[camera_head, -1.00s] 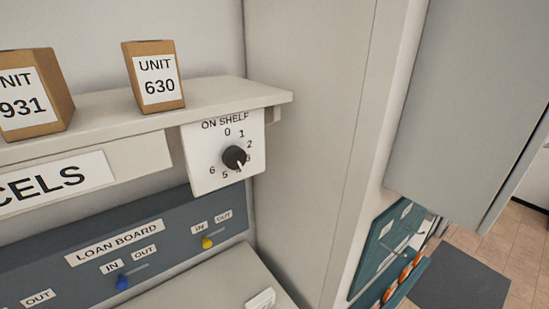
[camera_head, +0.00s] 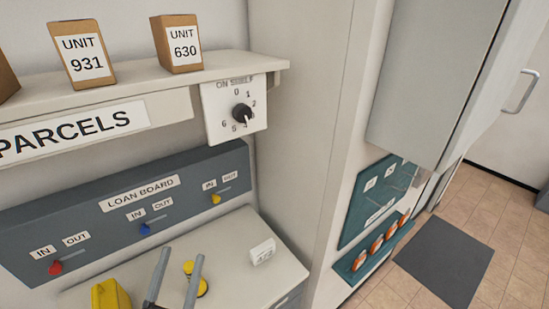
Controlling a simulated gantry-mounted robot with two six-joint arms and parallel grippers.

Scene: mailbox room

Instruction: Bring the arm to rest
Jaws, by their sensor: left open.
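My left gripper (camera_head: 183,255) shows at the bottom of the head view, with its two grey fingers pointing up the picture, apart and open. Nothing is visibly held. A yellow object with rounded ends (camera_head: 203,288) shows on the counter, seen between and beside the fingers; I cannot tell whether the gripper touches it. My right gripper is not in view.
The counter (camera_head: 235,238) carries a small white block (camera_head: 262,251) and another yellow object (camera_head: 110,296). Behind stand the loan board (camera_head: 100,222), a shelf with unit boxes (camera_head: 180,45) and a dial (camera_head: 242,112). A grey cabinet (camera_head: 425,75) juts out at right.

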